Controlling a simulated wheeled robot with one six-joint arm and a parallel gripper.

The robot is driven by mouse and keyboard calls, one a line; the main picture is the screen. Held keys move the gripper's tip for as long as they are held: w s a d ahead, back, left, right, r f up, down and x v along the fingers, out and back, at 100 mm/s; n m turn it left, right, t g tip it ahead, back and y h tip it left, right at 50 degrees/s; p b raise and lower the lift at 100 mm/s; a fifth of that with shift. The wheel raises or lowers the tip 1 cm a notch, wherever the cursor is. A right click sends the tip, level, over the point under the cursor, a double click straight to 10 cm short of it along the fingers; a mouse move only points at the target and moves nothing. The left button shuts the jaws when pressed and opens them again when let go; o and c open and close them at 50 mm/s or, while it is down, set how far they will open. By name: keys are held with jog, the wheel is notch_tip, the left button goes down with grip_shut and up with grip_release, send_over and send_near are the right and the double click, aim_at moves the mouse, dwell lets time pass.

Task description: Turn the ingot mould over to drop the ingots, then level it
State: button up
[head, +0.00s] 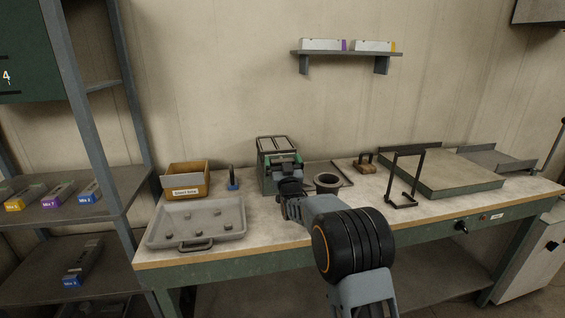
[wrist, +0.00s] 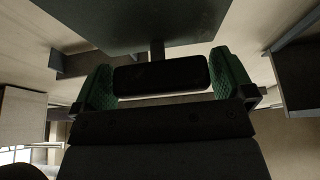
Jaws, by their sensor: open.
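The ingot mould (head: 274,143) appears to be the dark grey block with two pale rectangular panels on top, standing near the back middle of the bench. My gripper (head: 284,163) is at its front side and hides part of it. In the wrist view, the green finger pads stand apart on either side of a dark handle bar (wrist: 160,75). A short stem joins this bar to a large dark block (wrist: 130,22). The jaws are open, with gaps visible beside the bar. I cannot see any ingots clearly inside the mould.
A grey tray (head: 165,238) with several small lumps lies at the left front. A cardboard bin (head: 196,183) stands behind it. Right of my gripper are a dark ring-shaped vessel (head: 327,188), a wooden-handled block (head: 366,168), a black frame (head: 391,187) and a low green-sided platform (head: 480,186).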

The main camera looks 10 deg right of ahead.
jog(key=shift+c, duration=0.4)
jog(key=c, duration=0.9)
